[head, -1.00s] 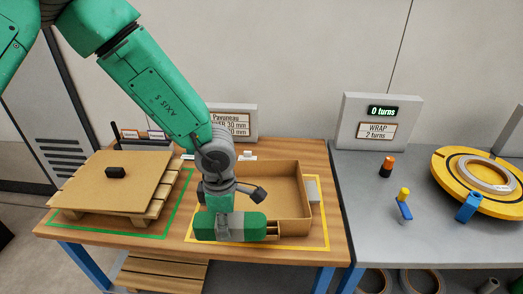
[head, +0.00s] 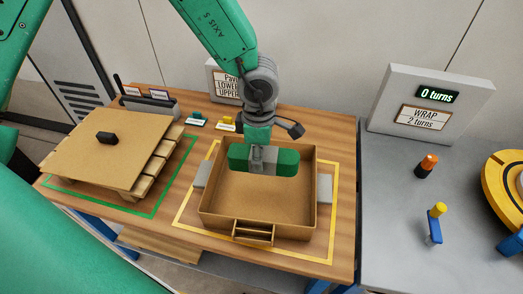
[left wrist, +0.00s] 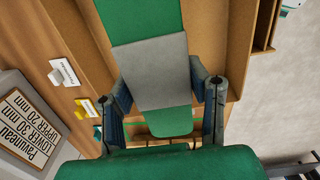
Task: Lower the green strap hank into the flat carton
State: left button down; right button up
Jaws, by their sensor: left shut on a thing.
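The green strap hank (head: 285,163) has a grey band (head: 263,158) around its middle. My left gripper (head: 262,148) is shut on it from above. The hank lies crosswise over the back half of the open flat carton (head: 208,215). Its height above the carton floor is hard to tell. In the left wrist view, the fingers (left wrist: 162,88) sit on either side of the grey band, and the carton (left wrist: 245,45) shows behind the hank. My right gripper is not in view.
A yellow outline (head: 333,225) surrounds the carton, with grey blocks (head: 324,188) at its sides. To the left, a pallet (head: 150,176) carries a cardboard sheet (head: 85,160) and a black block (head: 107,138). A grey table (head: 385,225) with a wrap sign (head: 422,118) stands right.

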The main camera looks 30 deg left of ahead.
pick_arm(q)
jog(key=shift+w+p, duration=0.15)
jog(key=shift+p, duration=0.15)
notch_tip(320, 180, down, 8)
jog(key=shift+r+b, duration=0.2)
jog(key=shift+b, duration=1.05)
jog(key=shift+a+f, duration=0.1)
jog(key=shift+f, duration=0.35)
jog(key=shift+a+f, duration=0.15)
jog(key=shift+f, duration=0.15)
jog(key=shift+r, duration=0.1)
jog(key=shift+p, duration=0.55)
